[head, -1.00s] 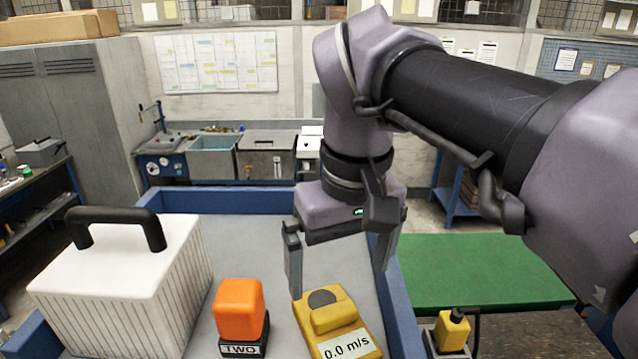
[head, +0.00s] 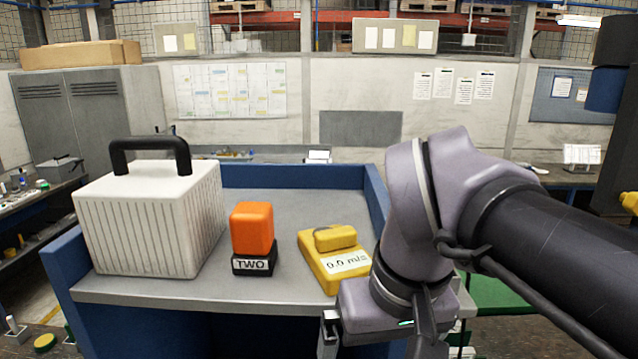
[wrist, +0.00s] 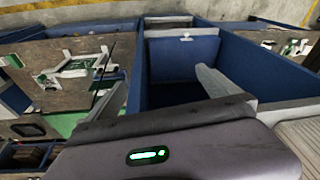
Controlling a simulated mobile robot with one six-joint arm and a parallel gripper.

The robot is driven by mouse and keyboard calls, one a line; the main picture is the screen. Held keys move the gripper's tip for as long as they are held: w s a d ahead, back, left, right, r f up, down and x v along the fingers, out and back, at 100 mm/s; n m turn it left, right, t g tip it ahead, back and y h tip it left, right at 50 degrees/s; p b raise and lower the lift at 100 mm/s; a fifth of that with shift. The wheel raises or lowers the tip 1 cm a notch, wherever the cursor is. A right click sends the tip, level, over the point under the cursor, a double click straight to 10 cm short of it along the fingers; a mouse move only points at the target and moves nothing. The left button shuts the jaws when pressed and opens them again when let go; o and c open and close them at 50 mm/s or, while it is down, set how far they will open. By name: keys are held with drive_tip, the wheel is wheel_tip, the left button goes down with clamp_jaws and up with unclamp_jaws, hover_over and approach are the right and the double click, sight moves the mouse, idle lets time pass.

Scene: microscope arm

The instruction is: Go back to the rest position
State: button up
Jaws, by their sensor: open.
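My gripper (head: 375,345) is low at the right in the head view, in front of the tray's front edge; its fingertips are partly cut off by the bottom of the picture. In the wrist view my gripper (wrist: 157,85) has its two fingers spread apart with nothing between them.
On the cart stand a white ribbed case (head: 150,222) with a black handle and an orange block (head: 252,229) on a black base marked "TWO". A blue rim (head: 372,195) borders the cart. A green surface (head: 500,292) lies behind my arm at the right.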

drive_tip(key=s+d+f+m+t+b, duration=0.1)
drive_tip(key=s+f+m+b, duration=0.1)
drive_tip(key=f+b, duration=0.7)
drive_tip(key=s+d+f+m+t+b, duration=0.1)
drive_tip(key=s+f+m+b, duration=0.1)
drive_tip(key=f+b, duration=0.7)
drive_tip(key=s+d+f+m+t+y+b, duration=0.1)
drive_tip(key=f+b, duration=0.9)
drive_tip(key=f, duration=1.2)
drive_tip(key=s+m, duration=0.1)
drive_tip(key=s, duration=0.1)
drive_tip(key=shift+s+t, duration=0.3)
drive_tip(key=shift+s, duration=0.05)
